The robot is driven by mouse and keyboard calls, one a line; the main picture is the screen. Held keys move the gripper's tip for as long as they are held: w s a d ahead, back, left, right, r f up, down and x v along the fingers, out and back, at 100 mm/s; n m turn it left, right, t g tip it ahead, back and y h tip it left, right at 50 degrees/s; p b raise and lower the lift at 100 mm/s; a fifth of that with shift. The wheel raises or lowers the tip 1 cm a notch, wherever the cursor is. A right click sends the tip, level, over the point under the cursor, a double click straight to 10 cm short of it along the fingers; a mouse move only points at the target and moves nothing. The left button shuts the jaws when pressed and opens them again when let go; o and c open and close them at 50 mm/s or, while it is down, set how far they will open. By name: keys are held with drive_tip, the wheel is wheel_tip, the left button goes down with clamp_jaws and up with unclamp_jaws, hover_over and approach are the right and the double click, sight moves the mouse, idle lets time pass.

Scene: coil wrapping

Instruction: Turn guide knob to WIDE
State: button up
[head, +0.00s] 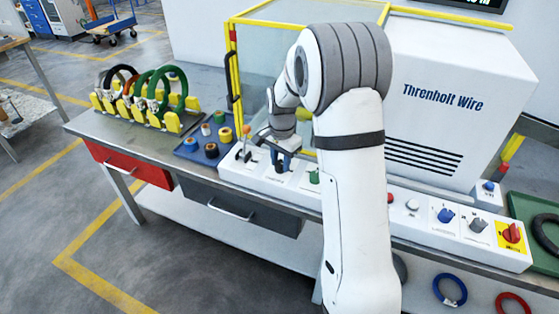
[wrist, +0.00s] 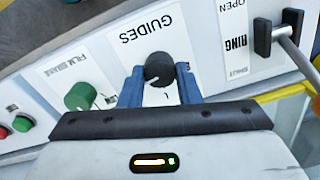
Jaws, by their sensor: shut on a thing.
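The guide knob (wrist: 159,67) is a round black knob on the white control panel (wrist: 110,60), beside the printed word GUIDES, which appears upside down in the wrist view. My gripper (wrist: 161,76) has its blue fingers on either side of the knob and is shut on it. A pale pointer line shows on the knob. The position marks are mostly hidden by my gripper, so I cannot read its setting. In the head view my gripper (head: 284,158) reaches down to the panel, and the knob is hidden there.
A green film knob (wrist: 80,96) sits beside the guide knob. In the head view, a blue tray (head: 190,150) with spools and a rack of coils (head: 150,105) stand left of the panel.

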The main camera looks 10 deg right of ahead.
sight(280, 164)
drive_tip(key=shift+w+r, duration=0.25)
idle(0.3)
drive_tip(key=o, duration=1)
drive_tip(key=shift+s+f, duration=0.15)
wheel_tip(280, 164, up, 7)
drive_tip(key=shift+r, duration=0.4)
